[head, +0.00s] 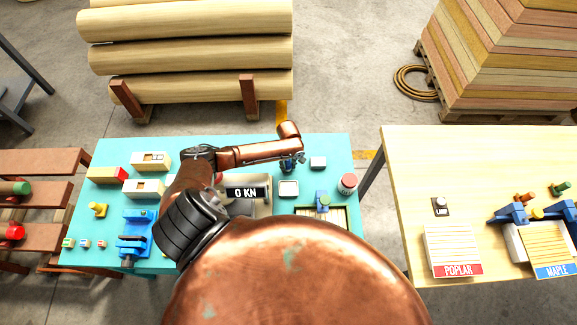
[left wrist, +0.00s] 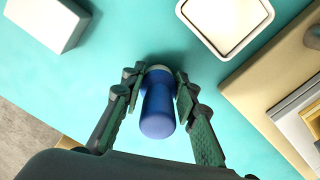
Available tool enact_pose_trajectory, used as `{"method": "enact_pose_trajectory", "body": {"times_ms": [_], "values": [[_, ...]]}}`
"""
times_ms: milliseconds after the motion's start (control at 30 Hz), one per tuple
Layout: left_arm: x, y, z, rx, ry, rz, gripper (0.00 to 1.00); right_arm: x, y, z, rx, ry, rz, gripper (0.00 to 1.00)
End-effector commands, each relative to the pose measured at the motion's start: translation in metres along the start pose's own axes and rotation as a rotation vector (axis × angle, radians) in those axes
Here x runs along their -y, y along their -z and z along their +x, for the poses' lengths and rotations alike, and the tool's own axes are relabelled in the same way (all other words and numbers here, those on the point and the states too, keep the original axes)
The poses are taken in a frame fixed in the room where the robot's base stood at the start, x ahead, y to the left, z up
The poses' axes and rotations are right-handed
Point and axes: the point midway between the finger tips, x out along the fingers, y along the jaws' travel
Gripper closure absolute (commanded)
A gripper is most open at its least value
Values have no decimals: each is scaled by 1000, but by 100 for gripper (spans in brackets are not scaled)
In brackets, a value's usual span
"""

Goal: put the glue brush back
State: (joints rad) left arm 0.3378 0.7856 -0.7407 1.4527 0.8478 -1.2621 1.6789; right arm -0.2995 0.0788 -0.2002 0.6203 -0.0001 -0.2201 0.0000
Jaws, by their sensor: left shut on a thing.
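My left gripper (head: 290,163) is over the far part of the turquoise table (head: 235,147). In the left wrist view its two fingers (left wrist: 158,92) are shut on a blue, rounded, handle-like thing, which I take to be the glue brush (left wrist: 158,112). I see its blue end; no bristles show. I cannot tell whether it touches the table. A white square dish (head: 289,188) lies just nearer than the gripper in the head view; it also shows in the left wrist view (left wrist: 190,12). My right gripper is out of view.
A pale grey block (head: 318,162) stands right of the gripper. A red-lidded jar (head: 347,184), a tray with a blue-and-green tool (head: 323,201) and a "0 KN" display (head: 246,193) are nearby. A wooden table (head: 400,150) stands to the right. My copper-coloured arm hides the near table.

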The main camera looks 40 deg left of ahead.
Motion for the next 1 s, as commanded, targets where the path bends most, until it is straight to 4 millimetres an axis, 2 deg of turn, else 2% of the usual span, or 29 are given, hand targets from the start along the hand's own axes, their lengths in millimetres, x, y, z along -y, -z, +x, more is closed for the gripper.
{"method": "enact_pose_trajectory", "body": {"times_ms": [67,100,333,600,733,867,1000], "values": [[0,-1,2,1,0,-1,96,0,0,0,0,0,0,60],[0,-1,3,1,0,0,72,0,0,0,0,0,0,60],[0,0,2,1,0,0,56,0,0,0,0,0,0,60],[0,0,2,0,0,0,55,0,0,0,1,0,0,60],[0,0,-5,0,-2,0,55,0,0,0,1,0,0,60],[-1,0,-25,0,-3,1,55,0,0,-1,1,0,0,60],[-1,0,-56,1,-4,1,55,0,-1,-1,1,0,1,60]]}}
